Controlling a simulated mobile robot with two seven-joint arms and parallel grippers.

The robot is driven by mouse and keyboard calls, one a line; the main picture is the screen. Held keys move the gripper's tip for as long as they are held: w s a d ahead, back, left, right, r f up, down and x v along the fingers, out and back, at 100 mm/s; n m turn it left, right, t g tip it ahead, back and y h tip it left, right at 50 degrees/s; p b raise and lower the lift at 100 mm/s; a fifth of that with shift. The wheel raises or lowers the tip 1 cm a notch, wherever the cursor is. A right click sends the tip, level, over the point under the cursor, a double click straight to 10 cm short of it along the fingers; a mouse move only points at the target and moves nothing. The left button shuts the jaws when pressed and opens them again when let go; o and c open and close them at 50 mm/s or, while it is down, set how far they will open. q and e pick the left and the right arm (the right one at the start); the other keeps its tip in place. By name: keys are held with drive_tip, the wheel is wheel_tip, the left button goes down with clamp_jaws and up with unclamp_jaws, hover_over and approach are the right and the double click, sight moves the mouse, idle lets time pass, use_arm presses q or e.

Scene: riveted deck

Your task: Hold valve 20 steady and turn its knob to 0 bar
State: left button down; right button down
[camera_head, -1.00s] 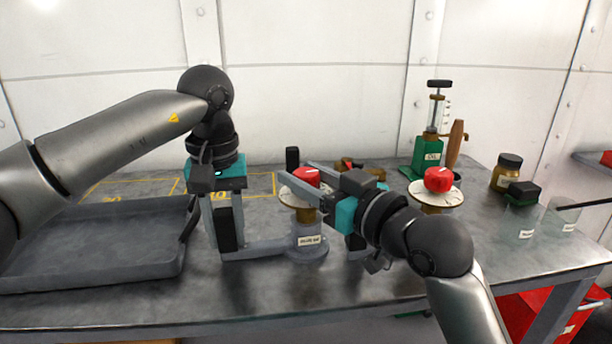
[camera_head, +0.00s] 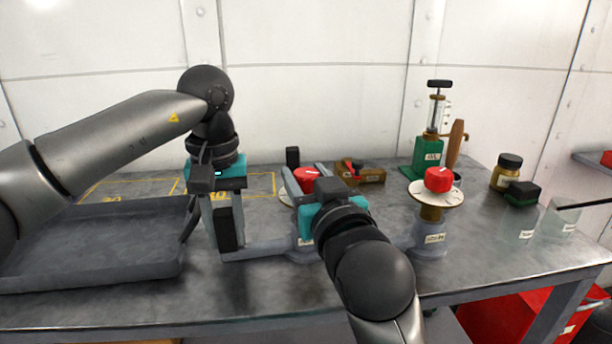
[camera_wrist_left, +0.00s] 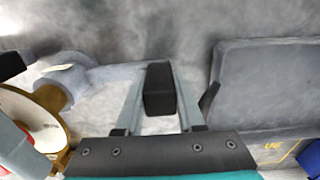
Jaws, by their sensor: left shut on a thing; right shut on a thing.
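The near-left valve has a red knob (camera_head: 307,176) on a pale dial, mostly hidden behind my right gripper. Its grey body (camera_head: 302,250) carries a label that is partly covered. A pipe runs left from it to an upright black grip (camera_head: 227,232). My left gripper (camera_head: 226,222) points down and is shut on this black grip; the left wrist view shows the grip (camera_wrist_left: 160,90) between the fingers. My right gripper (camera_head: 304,184) is shut on the red knob, coming from the front. The dial (camera_wrist_left: 28,118) shows at the left wrist view's left edge; its reading is unclear.
A second valve with a red knob (camera_head: 438,179) stands to the right. A grey tray (camera_head: 95,277) lies left. Behind are a green pump (camera_head: 427,155), a brown block with a red lever (camera_head: 362,174) and a dark-lidded jar (camera_head: 507,172). The front table edge is clear.

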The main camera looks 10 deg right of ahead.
sight(306, 172)
drive_tip(key=shift+a+f, duration=0.1)
drive_tip(key=shift+f, duration=0.15)
drive_tip(key=shift+c, duration=1.4)
unclamp_jaws()
drive_tip(key=shift+r, duration=0.15)
drive_tip(key=shift+r, duration=0.1)
wheel_tip(306, 172, up, 10)
drive_tip(key=shift+f, duration=0.1)
